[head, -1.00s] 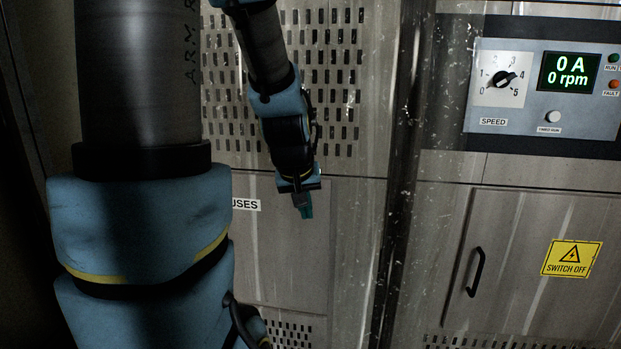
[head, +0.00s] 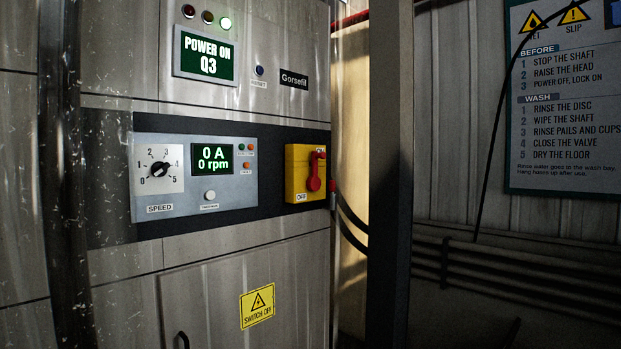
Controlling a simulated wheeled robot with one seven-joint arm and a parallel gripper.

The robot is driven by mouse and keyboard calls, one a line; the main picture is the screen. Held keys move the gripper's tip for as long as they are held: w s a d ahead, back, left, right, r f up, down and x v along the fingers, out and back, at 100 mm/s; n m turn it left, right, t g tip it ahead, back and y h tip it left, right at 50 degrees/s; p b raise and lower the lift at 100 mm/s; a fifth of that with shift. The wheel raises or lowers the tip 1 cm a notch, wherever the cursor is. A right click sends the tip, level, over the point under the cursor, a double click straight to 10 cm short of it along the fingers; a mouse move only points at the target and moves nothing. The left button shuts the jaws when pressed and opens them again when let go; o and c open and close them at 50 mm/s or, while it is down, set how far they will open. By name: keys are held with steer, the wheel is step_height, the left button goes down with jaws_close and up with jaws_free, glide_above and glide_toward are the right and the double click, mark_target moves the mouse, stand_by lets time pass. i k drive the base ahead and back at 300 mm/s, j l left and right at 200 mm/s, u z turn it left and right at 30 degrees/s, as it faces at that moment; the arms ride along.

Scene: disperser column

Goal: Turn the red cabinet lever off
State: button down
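The red lever (head: 314,172) sits on a yellow plate (head: 296,186) at the right end of the cabinet's control band in the head view. Its long part stands about upright, and an OFF label is at the plate's lower left. My gripper and arm are out of view.
Left of the lever is a panel with a speed knob (head: 159,169) and a display (head: 213,159) reading 0 A, 0 rpm. A dark post (head: 390,180) stands right of the cabinet. A wash instruction board (head: 563,100) hangs on the right wall.

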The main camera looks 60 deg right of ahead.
mark_target(313, 184)
steer(key=l+z, duration=0.3)
steer(key=z, duration=0.15)
steer(key=i+l+z, duration=0.1)
steer(key=l+z, duration=0.2)
steer(key=z, duration=0.2)
